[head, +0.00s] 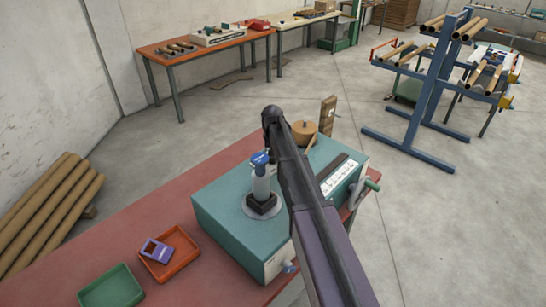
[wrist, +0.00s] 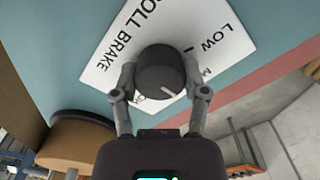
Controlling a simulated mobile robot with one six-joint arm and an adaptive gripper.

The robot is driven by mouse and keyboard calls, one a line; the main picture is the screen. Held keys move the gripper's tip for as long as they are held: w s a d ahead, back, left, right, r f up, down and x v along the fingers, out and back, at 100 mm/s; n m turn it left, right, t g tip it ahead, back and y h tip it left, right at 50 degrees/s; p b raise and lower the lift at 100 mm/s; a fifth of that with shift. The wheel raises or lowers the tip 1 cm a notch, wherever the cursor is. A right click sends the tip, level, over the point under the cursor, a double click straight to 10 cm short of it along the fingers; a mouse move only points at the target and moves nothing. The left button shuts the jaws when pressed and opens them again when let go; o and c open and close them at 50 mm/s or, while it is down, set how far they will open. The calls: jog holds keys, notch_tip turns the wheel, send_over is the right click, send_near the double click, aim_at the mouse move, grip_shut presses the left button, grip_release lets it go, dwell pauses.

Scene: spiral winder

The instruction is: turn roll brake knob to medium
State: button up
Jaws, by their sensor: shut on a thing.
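The roll brake knob (wrist: 160,72) is a dark round knob with a white pointer line, on a white label plate (wrist: 125,42) reading "ROLL BRAKE". The word LOW shows right of the knob. An M and another word's letters are partly covered by my gripper. The pointer slants down and right in the wrist view. My gripper (wrist: 160,80) is shut on the knob, one finger on each side. In the head view the teal machine (head: 225,215) stands on the red table; my dark arm reaches over it. I cannot make out the knob or fingertips there.
A wooden spool (head: 304,132) is near the machine's far end. A crank handle (head: 372,185) sticks out right.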

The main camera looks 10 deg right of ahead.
jog(key=shift+w, duration=0.1)
jog(key=o, duration=1.1)
jog(key=shift+o, duration=0.2)
